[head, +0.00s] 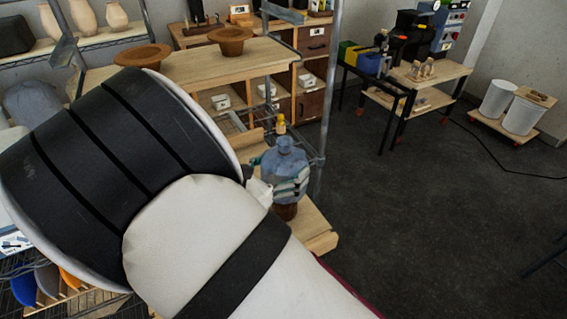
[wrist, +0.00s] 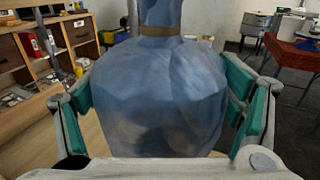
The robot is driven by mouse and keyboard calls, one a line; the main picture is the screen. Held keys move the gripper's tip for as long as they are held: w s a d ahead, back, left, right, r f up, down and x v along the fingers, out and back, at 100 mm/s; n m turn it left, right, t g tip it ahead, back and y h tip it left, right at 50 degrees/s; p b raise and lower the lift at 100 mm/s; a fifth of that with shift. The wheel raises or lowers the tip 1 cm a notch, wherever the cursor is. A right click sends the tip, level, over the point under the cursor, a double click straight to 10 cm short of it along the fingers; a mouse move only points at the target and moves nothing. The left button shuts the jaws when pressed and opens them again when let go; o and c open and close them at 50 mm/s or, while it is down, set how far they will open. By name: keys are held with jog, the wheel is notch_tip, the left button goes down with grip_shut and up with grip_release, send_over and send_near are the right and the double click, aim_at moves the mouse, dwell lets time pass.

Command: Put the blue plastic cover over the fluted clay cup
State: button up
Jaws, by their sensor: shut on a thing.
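The blue plastic cover (head: 287,170) is a translucent, bag-like piece with a narrow neck on top. It stands upright above the wooden bench. In the wrist view the cover (wrist: 150,95) fills the space between the green finger pads of my gripper (wrist: 165,92), which is shut on it. In the head view my gripper (head: 262,188) is at the cover's left side, mostly hidden by my arm. A reddish-brown piece, seemingly the fluted clay cup (head: 286,211), shows just under the cover's lower edge. I cannot tell how far the cover reaches around it.
The wooden bench top (head: 318,232) lies below the cover. A metal rack post (head: 328,100) rises close behind it. Brown clay bowls (head: 230,40) stand on a wooden shelf unit behind. Open dark floor (head: 430,220) lies to the right.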

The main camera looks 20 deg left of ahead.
jog(key=shift+f+b, duration=2.25)
jog(key=shift+f, duration=2.85)
jog(key=shift+f, duration=0.35)
jog(key=o, duration=1)
jog(key=v, duration=1.2)
jog(key=shift+s, duration=0.1)
